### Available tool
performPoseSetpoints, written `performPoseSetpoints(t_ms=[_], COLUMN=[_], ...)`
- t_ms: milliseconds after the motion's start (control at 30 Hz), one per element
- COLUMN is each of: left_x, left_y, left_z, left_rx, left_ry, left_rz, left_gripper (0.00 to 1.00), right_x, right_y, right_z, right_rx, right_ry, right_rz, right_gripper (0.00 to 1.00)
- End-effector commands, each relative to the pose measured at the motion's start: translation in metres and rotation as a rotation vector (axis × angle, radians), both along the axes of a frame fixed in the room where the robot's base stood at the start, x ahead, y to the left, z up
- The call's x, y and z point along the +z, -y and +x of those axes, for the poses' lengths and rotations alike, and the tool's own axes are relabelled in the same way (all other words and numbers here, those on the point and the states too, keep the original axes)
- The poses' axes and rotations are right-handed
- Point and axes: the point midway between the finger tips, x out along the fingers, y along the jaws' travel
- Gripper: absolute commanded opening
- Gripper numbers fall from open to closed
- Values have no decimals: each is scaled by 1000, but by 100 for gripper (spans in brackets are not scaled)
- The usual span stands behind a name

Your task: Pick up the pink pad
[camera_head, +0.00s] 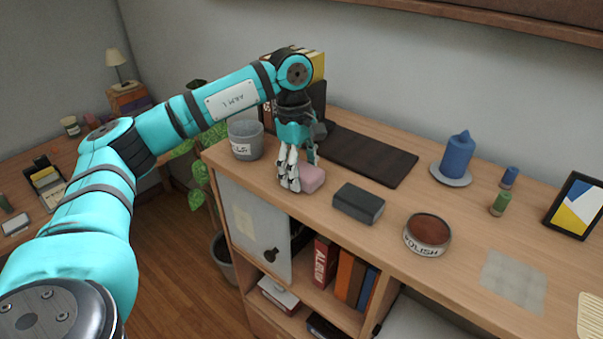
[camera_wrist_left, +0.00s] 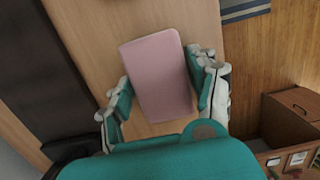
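The pink pad (camera_head: 313,178) is a small rounded block on the wooden cabinet top, near its front left edge. My left gripper (camera_head: 296,176) reaches down over it, and its fingers hide part of the pad. In the left wrist view, the pad (camera_wrist_left: 160,75) lies between the spread fingers of my left gripper (camera_wrist_left: 165,82), one on each side. The fingers are very close to the pad's sides; I cannot tell if they touch. The pad appears to rest on the wood. My right gripper is not in view.
A grey cup (camera_head: 245,140) stands left of the gripper. A dark mat (camera_head: 370,155) lies behind the pad, and a dark grey block (camera_head: 358,204) sits to its right. A polish tin (camera_head: 427,236) and a blue candle (camera_head: 457,158) are farther right.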

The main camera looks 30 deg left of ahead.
Motion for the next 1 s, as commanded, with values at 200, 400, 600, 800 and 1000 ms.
performPoseSetpoints(t_ms=[200, 400, 600, 800, 1000], left_x=[0, 1, 5, 24, 33], left_y=[0, 0, 0, 1, 17], left_z=[0, 0, 1, 1, -24], left_rx=[0, 0, 0, 0, -7], left_ry=[0, 0, 3, 5, 3], left_rz=[0, 0, 0, -1, 2], left_gripper=[29, 26, 26, 26, 26], right_x=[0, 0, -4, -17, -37], right_y=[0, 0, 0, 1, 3], right_z=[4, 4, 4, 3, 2], right_rx=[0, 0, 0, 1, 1], right_ry=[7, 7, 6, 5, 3], right_rz=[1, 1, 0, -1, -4], right_gripper=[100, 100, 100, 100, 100])
